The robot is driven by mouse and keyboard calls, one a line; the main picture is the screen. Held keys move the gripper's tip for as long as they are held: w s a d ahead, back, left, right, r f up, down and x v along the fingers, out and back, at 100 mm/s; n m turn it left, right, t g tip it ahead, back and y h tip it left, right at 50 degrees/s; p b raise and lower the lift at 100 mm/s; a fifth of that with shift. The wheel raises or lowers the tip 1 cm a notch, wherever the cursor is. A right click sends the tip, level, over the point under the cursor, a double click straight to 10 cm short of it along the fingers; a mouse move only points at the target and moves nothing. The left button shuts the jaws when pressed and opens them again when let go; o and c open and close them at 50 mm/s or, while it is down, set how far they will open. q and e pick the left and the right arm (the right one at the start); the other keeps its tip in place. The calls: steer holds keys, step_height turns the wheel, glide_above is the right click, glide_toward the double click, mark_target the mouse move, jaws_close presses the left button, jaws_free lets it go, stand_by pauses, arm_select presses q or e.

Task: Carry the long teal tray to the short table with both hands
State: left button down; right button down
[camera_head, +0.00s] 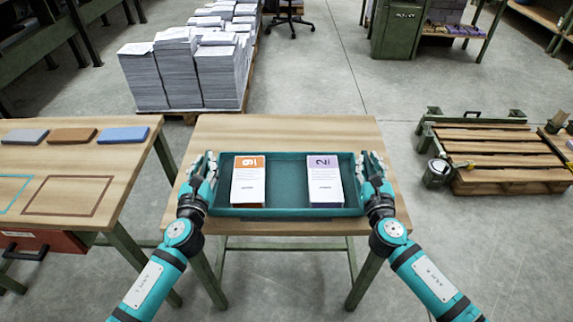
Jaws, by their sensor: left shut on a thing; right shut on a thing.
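The long teal tray (287,212) is level over the near part of the short wooden table (300,132). I cannot tell whether it rests on the top or is just above it. A paper stack with an orange band (249,182) stands in its left part, and one with a purple band (325,184) stands in its right part. My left gripper (207,172) is shut on the tray's left end. My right gripper (368,170) is shut on its right end. The fingertips are partly hidden by the hands and tray walls.
A longer wooden table (60,215) stands at the left with grey, brown and blue blocks along its back. Tall paper stacks (190,65) sit on a pallet behind. A wooden pallet (500,150) lies at the right. The floor between is clear.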

arm_select(q)
steer(key=shift+f, duration=0.35)
arm_select(e)
steer(key=shift+f, duration=0.25)
arm_select(q)
steer(key=c, duration=1.7)
jaws_free()
steer(key=shift+f, duration=0.15)
arm_select(e)
steer(key=c, duration=1.7)
jaws_free()
steer(key=shift+f, duration=0.15)
arm_select(q)
steer(key=o, duration=0.4)
arm_select(e)
steer(key=o, duration=0.4)
arm_select(q)
steer(key=shift+o, duration=0.2)
arm_select(e)
steer(key=shift+o, duration=0.2)
arm_select(q)
steer(key=s, duration=1.1)
steer(key=shift+s, duration=0.5)
arm_select(e)
steer(key=shift+s, duration=0.2)
steer(key=s, duration=1.1)
steer(key=shift+s, duration=0.4)
